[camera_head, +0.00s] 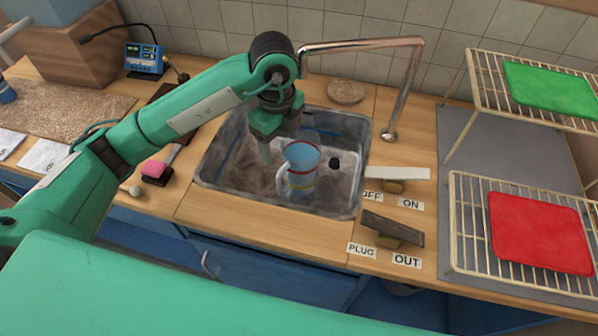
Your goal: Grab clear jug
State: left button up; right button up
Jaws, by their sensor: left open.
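The clear jug (299,181) stands in the grey sink (230,187). It looks see-through and bluish, with a reddish rim, a coloured band low down and a handle on its left side. My left gripper (264,152) points down over the sink, just left of the jug and near its rim. It is open and appears empty. I cannot tell whether a finger touches the jug. My right gripper is not in view.
A copper tap (400,85) arches behind and over the sink. Levers with OFF/ON labels (411,204) and PLUG/OUT labels (406,260) sit right of it. Wire racks hold a green board (550,88) and a red board (538,232). A pink sponge (155,168) lies left.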

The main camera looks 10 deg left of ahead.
aim_at(283, 168)
pick_arm(q)
jog(key=shift+f, duration=0.45)
notch_tip(283, 168, down, 6)
jog(key=shift+r+p, duration=0.1)
jog(key=shift+p, duration=0.3)
jog(key=shift+f+p, duration=0.5)
jog(key=shift+f, duration=2.35)
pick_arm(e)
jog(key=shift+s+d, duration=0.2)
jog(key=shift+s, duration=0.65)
pick_arm(q)
jog(key=shift+c, duration=0.4)
jog(key=c, duration=1.4)
jog(key=shift+d+r, duration=0.1)
grip_shut()
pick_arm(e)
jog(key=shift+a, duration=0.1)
